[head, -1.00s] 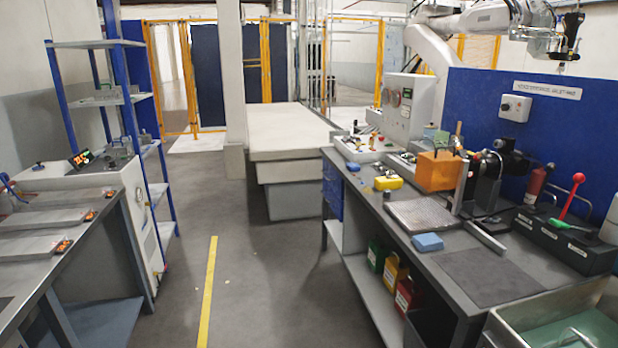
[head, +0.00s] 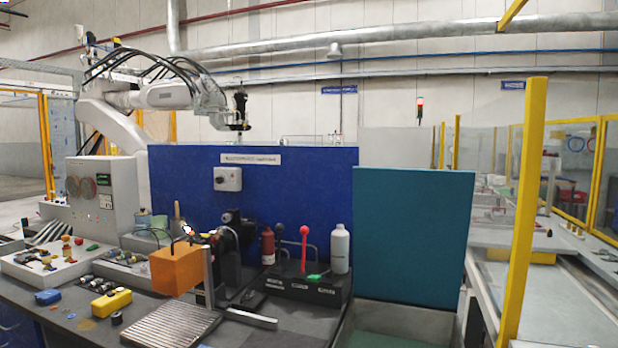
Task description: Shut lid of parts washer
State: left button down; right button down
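The parts washer is at the lower right of the head view, at the right end of the workbench. Its teal lid (head: 412,235) stands upright, raised at the back of the basin. The grey metal basin (head: 362,312) is open below it and shows a greenish inside. The basin's lower part is cut off by the picture's bottom edge. Neither of my grippers is in view, and nothing is seen touching the lid.
The workbench (head: 60,318) left of the washer holds an orange block (head: 176,269), a ribbed metal plate (head: 172,323), a white bottle (head: 341,249) and a red-knobbed lever (head: 304,246). A yellow post (head: 522,215) stands right of the washer. A white robot arm (head: 165,95) is behind the blue panel (head: 300,190).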

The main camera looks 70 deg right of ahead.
aim_at(411, 227)
jog(key=z, duration=2.55)
